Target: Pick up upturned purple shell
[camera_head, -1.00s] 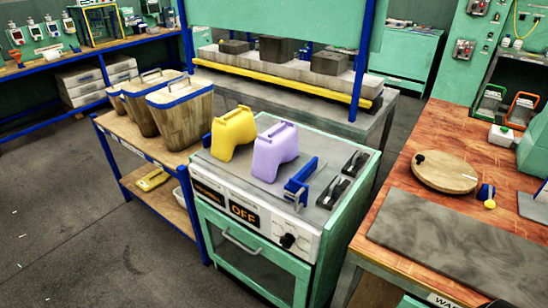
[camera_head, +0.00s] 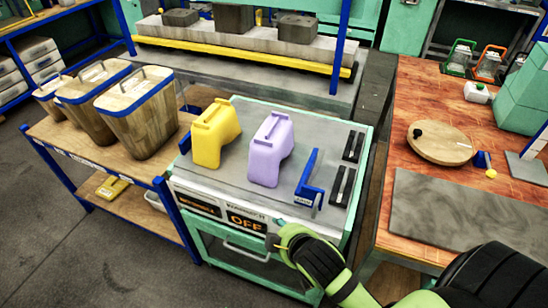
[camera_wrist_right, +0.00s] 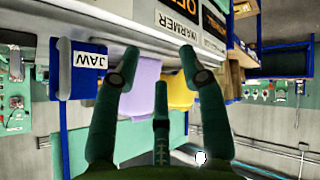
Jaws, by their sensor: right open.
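The purple shell (camera_head: 270,150) stands on the grey top of the warmer (camera_head: 228,180), right of the yellow shell (camera_head: 216,133). My right gripper (camera_head: 277,238) is in front of the warmer's front panel, below the purple shell and apart from it. In the right wrist view, which looks upside down, the right gripper (camera_wrist_right: 159,62) has its fingers spread with nothing held. The purple shell (camera_wrist_right: 145,75) shows beyond and between them, partly covered by a finger, with the yellow shell (camera_wrist_right: 180,92) beside it. My left gripper is not in view.
A blue clamp-like part (camera_head: 310,182) and black latches (camera_head: 342,184) sit right of the purple shell. Wooden bins (camera_head: 137,112) stand on a shelf to the left. A workbench (camera_head: 395,150) with a round board (camera_head: 440,143) is on the right. The warmer's panel reads OFF.

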